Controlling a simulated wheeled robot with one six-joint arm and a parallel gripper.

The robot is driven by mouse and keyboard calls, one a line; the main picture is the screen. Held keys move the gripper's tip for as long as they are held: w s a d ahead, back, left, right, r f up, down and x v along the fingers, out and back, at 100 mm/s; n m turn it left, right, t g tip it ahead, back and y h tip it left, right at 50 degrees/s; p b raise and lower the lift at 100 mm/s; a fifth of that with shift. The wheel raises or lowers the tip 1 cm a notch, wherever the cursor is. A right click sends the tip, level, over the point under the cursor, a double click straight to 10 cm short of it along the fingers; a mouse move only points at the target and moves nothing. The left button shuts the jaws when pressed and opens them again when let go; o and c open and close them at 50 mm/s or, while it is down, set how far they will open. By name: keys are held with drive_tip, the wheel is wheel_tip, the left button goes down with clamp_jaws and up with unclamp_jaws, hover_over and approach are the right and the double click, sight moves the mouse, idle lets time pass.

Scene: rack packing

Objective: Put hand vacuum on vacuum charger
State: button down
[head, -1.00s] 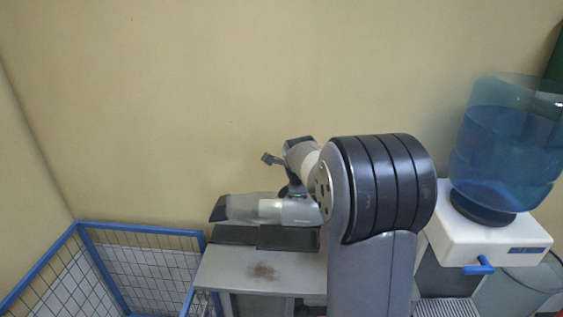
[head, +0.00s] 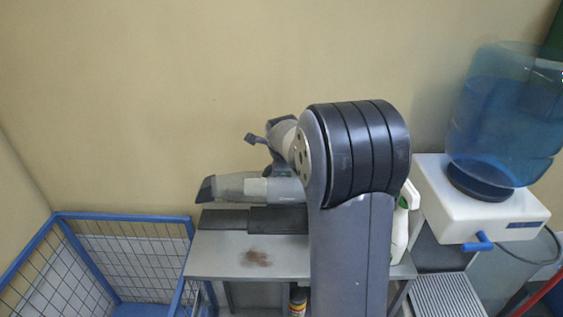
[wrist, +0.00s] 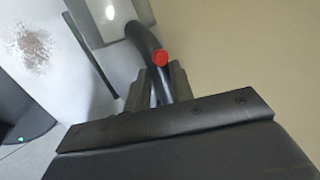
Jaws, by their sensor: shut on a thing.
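The hand vacuum (head: 232,187), grey with a dark nozzle, lies roughly level with its nozzle to the left in the head view. Just below it is a low dark slab (head: 278,219), apparently the vacuum charger, on a small grey table. A thin gap seems to show between them; contact is unclear. In the wrist view my gripper (wrist: 157,88) is shut on the vacuum's black handle (wrist: 146,38), near a red button. The grey vacuum body (wrist: 104,17) shows beyond it. In the head view my arm hides the vacuum's right end and most of the gripper.
The grey table (head: 215,262) has a brown stain. A blue wire cage (head: 125,217) stands at left. A white water dispenser (head: 480,215) with a blue bottle stands at right. A white and green bottle (head: 400,225) is behind my arm. The wall is close behind.

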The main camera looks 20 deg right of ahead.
sight(282, 182)
wheel_tip(282, 182, down, 3)
drive_tip(key=shift+f+b, duration=0.15)
drive_tip(key=shift+b, duration=0.7)
wheel_tip(282, 182, down, 4)
drive_tip(key=b, duration=0.4)
drive_tip(key=shift+f+b, duration=0.25)
drive_tip(key=shift+b, duration=0.05)
drive_tip(key=shift+f+b, duration=0.35)
drive_tip(key=shift+b, duration=0.05)
drive_tip(key=c, duration=1.1)
unclamp_jaws()
drive_tip(key=shift+c, duration=0.2)
drive_tip(key=shift+f, duration=0.2)
drive_tip(key=b+v, duration=0.1)
drive_tip(key=v, duration=1)
